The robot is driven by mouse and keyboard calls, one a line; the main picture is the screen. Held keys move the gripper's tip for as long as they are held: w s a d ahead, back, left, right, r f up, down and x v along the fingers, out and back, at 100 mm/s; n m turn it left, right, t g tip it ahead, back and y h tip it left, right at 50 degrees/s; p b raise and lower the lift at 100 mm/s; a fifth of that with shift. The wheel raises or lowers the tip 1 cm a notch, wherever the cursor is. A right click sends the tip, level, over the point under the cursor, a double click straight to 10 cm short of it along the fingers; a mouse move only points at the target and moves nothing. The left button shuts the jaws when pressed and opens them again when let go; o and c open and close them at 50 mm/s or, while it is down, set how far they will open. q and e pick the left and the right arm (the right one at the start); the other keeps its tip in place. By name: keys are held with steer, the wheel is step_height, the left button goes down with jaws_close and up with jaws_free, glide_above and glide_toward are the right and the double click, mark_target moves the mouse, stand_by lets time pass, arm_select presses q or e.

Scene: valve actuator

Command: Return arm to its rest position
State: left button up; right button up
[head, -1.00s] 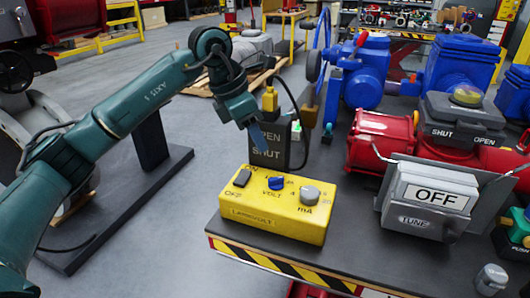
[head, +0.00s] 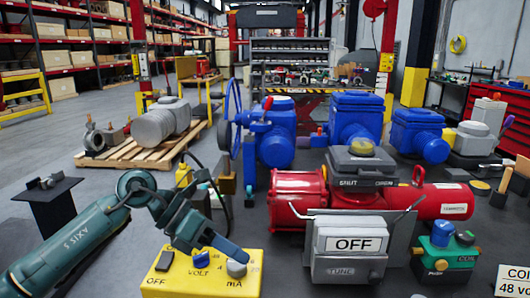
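My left arm (head: 70,250) is teal and comes in from the lower left in the head view. Its dark wrist bends down to the right, and the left gripper (head: 230,247) with blue-grey fingers points right and down over the yellow meter box (head: 205,280). The fingers overlap the box's top near the grey mA knob (head: 236,269); I cannot tell whether they touch it. The fingers line up in this view, so their opening does not show. Nothing is visibly held. My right gripper is not in view.
A red actuator (head: 297,195) with a grey OFF panel (head: 350,245) stands right of the box. Blue valve bodies (head: 275,140) stand behind. A small green device (head: 445,255) is at right. A pallet (head: 128,155) and open floor (head: 60,140) lie left.

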arm_select(q)
steer(key=s+d+r+n+t+h+p, duration=0.2)
steer(key=s+d+n+t+h, duration=0.25)
steer(key=d+n+h, duration=0.4)
steer(key=a+f+n+t+y+p, duration=0.1)
steer(key=a+f+n+t+y, duration=0.5)
steer(key=n, duration=0.6)
steer(key=a+f+n+t+y+p, duration=0.1)
steer(key=a+f+n+t+y, duration=0.25)
steer(key=n+t, duration=0.65)
steer(key=s+a+f+n+g+y, duration=0.3)
steer(key=s+f+n+g, duration=0.2)
steer(key=s+f+n, duration=0.1)
steer(key=s+a+f+n+g+y+p, duration=0.1)
steer(key=s+a+f+n+g+y, duration=0.2)
steer(key=s+f+n, duration=0.4)
step_height(320, 180, down, 4)
steer(key=shift+s+g+p, duration=0.3)
steer(key=shift+s+g, duration=0.05)
steer(key=shift+g, duration=0.5)
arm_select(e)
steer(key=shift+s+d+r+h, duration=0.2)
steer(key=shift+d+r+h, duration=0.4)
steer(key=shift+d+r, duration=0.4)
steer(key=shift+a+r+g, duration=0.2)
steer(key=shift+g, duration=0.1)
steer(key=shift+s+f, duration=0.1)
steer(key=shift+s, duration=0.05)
